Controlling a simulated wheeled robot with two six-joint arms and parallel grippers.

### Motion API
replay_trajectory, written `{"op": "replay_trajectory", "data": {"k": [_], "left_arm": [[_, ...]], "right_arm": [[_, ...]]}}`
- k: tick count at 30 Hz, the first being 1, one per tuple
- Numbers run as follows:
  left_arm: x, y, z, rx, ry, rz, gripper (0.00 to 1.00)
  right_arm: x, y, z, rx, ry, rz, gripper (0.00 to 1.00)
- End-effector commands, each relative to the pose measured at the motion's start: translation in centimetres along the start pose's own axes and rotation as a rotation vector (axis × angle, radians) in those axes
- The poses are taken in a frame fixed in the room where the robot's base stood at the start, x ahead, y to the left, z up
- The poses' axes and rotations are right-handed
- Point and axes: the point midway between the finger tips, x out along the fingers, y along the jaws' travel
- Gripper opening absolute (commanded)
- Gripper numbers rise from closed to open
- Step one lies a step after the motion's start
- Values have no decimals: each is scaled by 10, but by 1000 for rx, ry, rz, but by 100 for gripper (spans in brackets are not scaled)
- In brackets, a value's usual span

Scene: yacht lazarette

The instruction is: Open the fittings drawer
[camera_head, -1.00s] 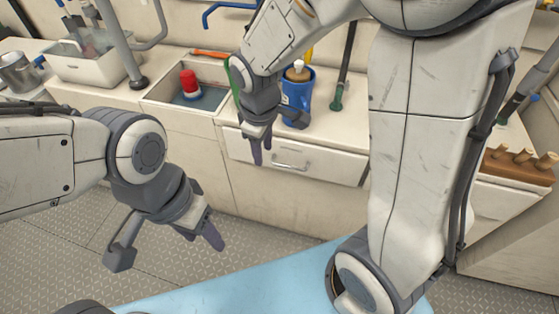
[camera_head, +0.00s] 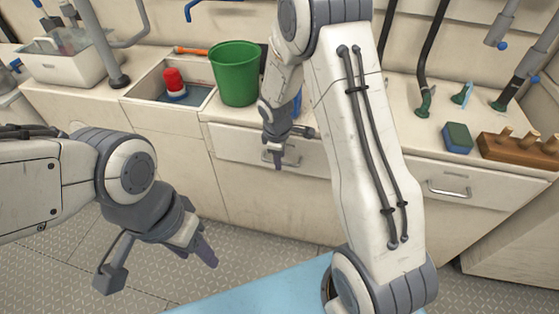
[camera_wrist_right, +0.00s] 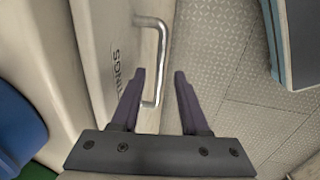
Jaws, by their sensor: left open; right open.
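The fittings drawer (camera_head: 235,146) is the left of two drawers in the white counter front, and it looks shut. In the right wrist view its pale front (camera_wrist_right: 92,50) carries lettering ending in "INGS". Its silver bar handle (camera_wrist_right: 163,60) has its near end between the fingertips of my open right gripper (camera_wrist_right: 160,76), which holds nothing. In the head view the right gripper (camera_head: 280,160) is in front of the drawer and partly hides the handle. My left gripper (camera_head: 160,264) is open and empty, low on the left, away from the counter.
A green bucket (camera_head: 235,73) stands on the counter beside a basin (camera_head: 198,97) with a red-topped item. A second handled drawer (camera_head: 480,192) is to the right. A sponge (camera_head: 457,138) and wooden rack (camera_head: 515,146) sit above it.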

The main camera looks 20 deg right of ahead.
Motion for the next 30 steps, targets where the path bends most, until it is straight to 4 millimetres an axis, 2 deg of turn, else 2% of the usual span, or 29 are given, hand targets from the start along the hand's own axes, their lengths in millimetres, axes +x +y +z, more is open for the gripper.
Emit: {"op": "replay_trajectory", "data": {"k": [3, 11, 12, 14, 15, 30], "left_arm": [[2, 0, 0, 0, 0, 0, 55], [2, 0, 0, 0, 0, 0, 55], [2, 0, 0, 0, 0, 0, 55], [2, 0, 0, 0, 0, 0, 55], [2, 0, 0, 0, 0, 0, 55], [2, 0, 0, 0, 0, 0, 55]], "right_arm": [[6, 0, 0, 0, 1, 1, 45], [6, 0, 0, 0, 1, 1, 45], [6, 0, 0, 0, 1, 1, 29], [6, 0, 0, 0, 1, 1, 6], [6, 0, 0, 1, 1, 1, 0], [6, 0, 0, 0, 1, 1, 0]]}}
